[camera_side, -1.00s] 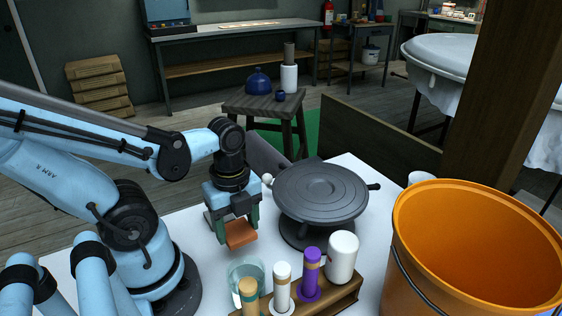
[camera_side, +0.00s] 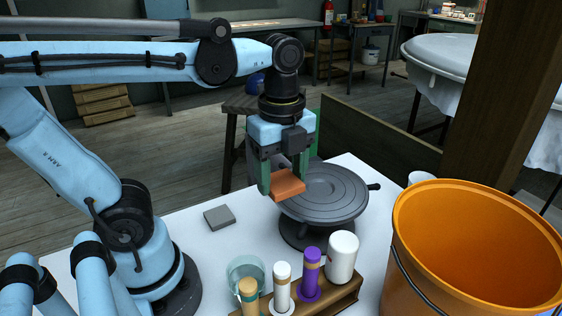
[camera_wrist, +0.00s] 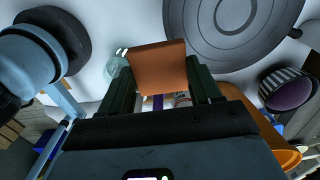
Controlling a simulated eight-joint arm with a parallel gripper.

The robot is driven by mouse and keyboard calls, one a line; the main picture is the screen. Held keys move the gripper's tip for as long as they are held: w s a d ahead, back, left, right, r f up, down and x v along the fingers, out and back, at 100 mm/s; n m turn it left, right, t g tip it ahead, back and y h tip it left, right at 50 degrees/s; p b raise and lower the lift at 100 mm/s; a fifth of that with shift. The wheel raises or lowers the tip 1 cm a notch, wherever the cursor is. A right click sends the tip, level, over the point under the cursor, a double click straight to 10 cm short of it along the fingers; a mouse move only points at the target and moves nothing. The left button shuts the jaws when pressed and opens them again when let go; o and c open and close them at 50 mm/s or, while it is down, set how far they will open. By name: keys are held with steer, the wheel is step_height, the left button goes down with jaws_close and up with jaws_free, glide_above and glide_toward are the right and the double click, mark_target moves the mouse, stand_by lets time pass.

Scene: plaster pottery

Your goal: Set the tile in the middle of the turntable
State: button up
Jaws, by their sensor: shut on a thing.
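My gripper (camera_side: 287,184) is shut on the terracotta-orange tile (camera_side: 288,187) and holds it up in the air. In the side view the tile overlaps the near left part of the dark grey turntable (camera_side: 335,193); its exact height above the table is hard to tell. In the wrist view the tile (camera_wrist: 158,66) sits between the green fingers, and the turntable (camera_wrist: 230,28) lies beyond it to the upper right, with its round centre ring visible. The turntable's top is bare.
A small grey slab (camera_side: 219,217) lies on the white table (camera_side: 190,245). A wooden rack (camera_side: 345,298) with several bottles and a glass jar (camera_side: 246,270) stand at the front. A big orange bucket (camera_side: 480,250) is at the right. A handle (camera_side: 374,187) juts from the turntable.

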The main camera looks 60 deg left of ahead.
steer(key=w+d+r, duration=0.5)
steer(key=d, duration=0.2)
glide_above(320, 189)
step_height(320, 189, down, 7)
steer(key=shift+d+r, duration=0.1)
steer(key=shift+d, duration=0.05)
steer(key=shift+f, duration=2.15)
steer(key=shift+f, duration=0.1)
steer(key=o, duration=1.1)
